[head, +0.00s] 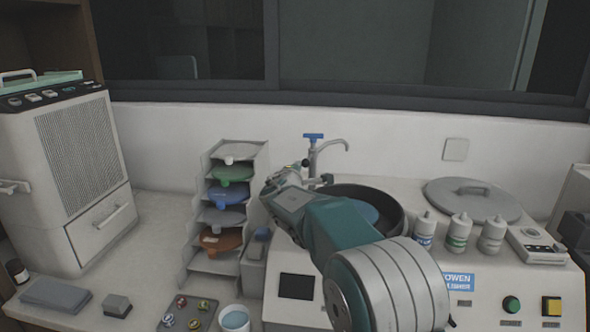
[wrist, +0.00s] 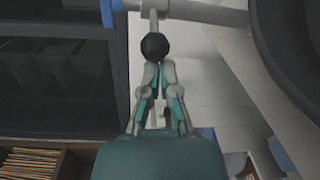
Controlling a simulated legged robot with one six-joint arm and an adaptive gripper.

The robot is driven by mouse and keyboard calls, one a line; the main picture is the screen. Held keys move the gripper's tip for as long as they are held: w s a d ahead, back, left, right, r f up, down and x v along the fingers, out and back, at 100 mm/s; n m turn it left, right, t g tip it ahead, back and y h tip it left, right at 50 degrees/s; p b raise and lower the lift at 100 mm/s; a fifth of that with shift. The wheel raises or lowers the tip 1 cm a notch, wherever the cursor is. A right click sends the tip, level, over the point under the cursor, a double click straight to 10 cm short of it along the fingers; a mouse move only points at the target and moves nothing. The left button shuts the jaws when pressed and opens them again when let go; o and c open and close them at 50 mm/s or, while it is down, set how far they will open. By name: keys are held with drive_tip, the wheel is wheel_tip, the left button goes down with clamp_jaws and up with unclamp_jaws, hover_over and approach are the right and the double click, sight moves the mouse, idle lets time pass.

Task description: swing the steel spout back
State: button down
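In the head view my arm hides part of the bowl.
The dark bowl (head: 393,203) is right of the spout. A grey lid (head: 472,200) and several bottles (head: 459,232) stand on the machine top to the right. A rack of coloured discs (head: 190,262) stands close on the left. The wall is behind the spout.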

drive_tip(key=shift+d, duration=0.3)
drive_tip(key=a+f, duration=0.1)
drive_tip(key=a, duration=0.3)
drive_tip(key=s+d, duration=0.4)
drive_tip(key=s, duration=0.5)
drive_tip(key=s+d+m+g+h, duration=0.4)
drive_tip(key=s+d+m+g, duration=0.6)
drive_tip(key=s+d, duration=1)
drive_tip(key=s+a+f+m+y, duration=0.2)
drive_tip(key=s+f+m+y, duration=0.1)
drive_tip(key=s, duration=0.7)
drive_tip(key=s+a+f+m+g+y, duration=0.1)
drive_tip(key=s+f+m+y, duration=0.3)
drive_tip(key=s, duration=0.6)
drive_tip(key=shift+s+a+f+m, duration=0.25)
drive_tip(key=shift+a+f+m, duration=0.25)
